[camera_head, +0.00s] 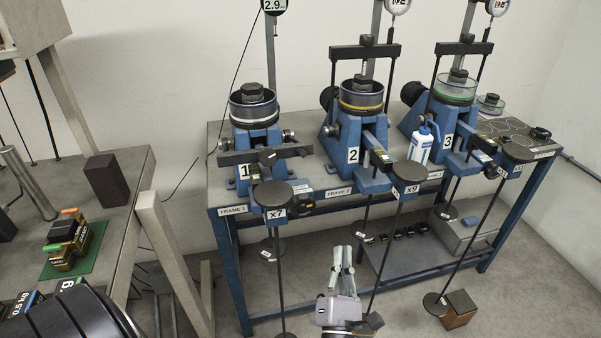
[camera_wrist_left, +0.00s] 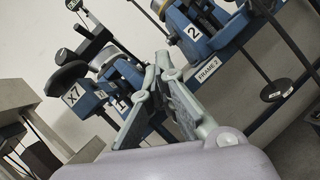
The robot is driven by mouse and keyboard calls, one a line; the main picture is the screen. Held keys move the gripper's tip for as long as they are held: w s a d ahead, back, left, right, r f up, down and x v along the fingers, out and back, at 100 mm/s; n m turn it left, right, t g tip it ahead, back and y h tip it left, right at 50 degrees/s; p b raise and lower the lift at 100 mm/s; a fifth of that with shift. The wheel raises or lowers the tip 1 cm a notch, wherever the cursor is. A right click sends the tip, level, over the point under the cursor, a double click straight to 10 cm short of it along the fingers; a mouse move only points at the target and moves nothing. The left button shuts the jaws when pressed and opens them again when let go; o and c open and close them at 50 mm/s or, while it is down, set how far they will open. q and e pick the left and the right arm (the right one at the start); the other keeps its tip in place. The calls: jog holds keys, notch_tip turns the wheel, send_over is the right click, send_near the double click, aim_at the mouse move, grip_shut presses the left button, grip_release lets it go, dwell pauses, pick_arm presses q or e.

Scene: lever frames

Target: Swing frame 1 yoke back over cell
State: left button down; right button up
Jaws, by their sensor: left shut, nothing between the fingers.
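Frame 1 (camera_head: 258,150) is the blue lever frame at the left end of the bench. Its cell (camera_head: 254,112) is a dark ring-topped cup with a black knob on top. The dark yoke crossbar (camera_head: 240,157) of frame 1 lies low across the front of the frame, below the cell and not over it. My left gripper (camera_head: 343,250) is shut and empty, in front of the bench, below and right of frame 1. In the left wrist view, its fingers (camera_wrist_left: 160,65) point up towards the frames, apart from the yoke. My right gripper is out of view.
Frame 2 (camera_head: 353,156) and frame 3 (camera_head: 447,142) have their yokes raised over their cells. A white bottle (camera_head: 420,147) stands between frames 2 and 3. A lower shelf (camera_head: 400,262) holds small weights.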

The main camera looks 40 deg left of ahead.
pick_arm(q)
jog(key=s+a+r+n+g+y, duration=0.3)
jog(key=a+r+n+g+y, duration=0.3)
jog(key=n, duration=0.5)
jog(key=t+p, duration=0.1)
jog(key=p, duration=0.4)
send_near(296, 155)
jog(key=w+a+f, duration=0.1)
jog(key=a+f, duration=0.1)
jog(key=shift+w+a+r+p, duration=0.3)
jog(key=shift+r+p, duration=0.1)
jog(key=shift+r, duration=0.15)
jog(key=shift+w+a+r+p, duration=0.25)
jog(key=shift+w+r+p, duration=0.15)
jog(key=shift+r, duration=0.2)
jog(key=shift+w+a+r+p, duration=0.25)
jog(key=shift+r+p, duration=0.15)
jog(key=shift+r, duration=0.15)
